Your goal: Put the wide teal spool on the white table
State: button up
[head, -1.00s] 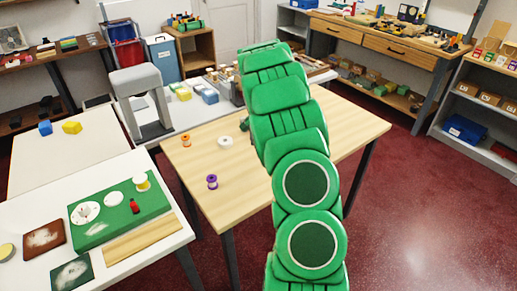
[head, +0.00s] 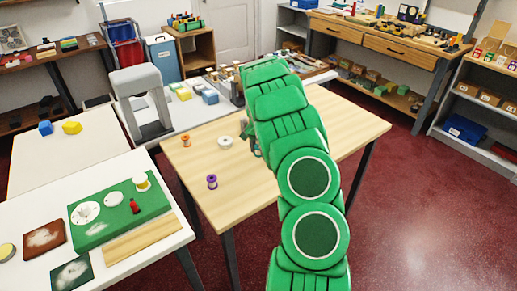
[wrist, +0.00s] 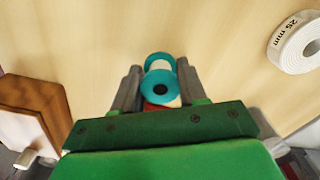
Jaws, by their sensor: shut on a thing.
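The teal spool (wrist: 160,84) is between the fingers of my gripper (wrist: 159,88) in the wrist view, over the pale wood table (wrist: 90,45). My gripper is shut on it. Whether the spool touches the wood cannot be told. In the head view my green arm hides most of the spool; my gripper (head: 249,134) shows at the arm's left edge, over the wood table (head: 255,190). A white table (head: 170,242) is at the lower left, and another white top (head: 60,172) lies behind it.
A white tape roll (head: 225,142), an orange spool (head: 185,140) and a purple spool (head: 212,181) stand on the wood table. A green mat (head: 125,220) with several items covers much of the front white table.

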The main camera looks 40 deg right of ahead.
aim_at(258, 146)
jog(key=shift+f, duration=0.15)
jog(key=o, duration=1.1)
notch_tip(258, 146, up, 12)
jog(key=shift+f, duration=0.2)
jog(key=shift+o, duration=0.5)
jog(key=shift+r, duration=0.4)
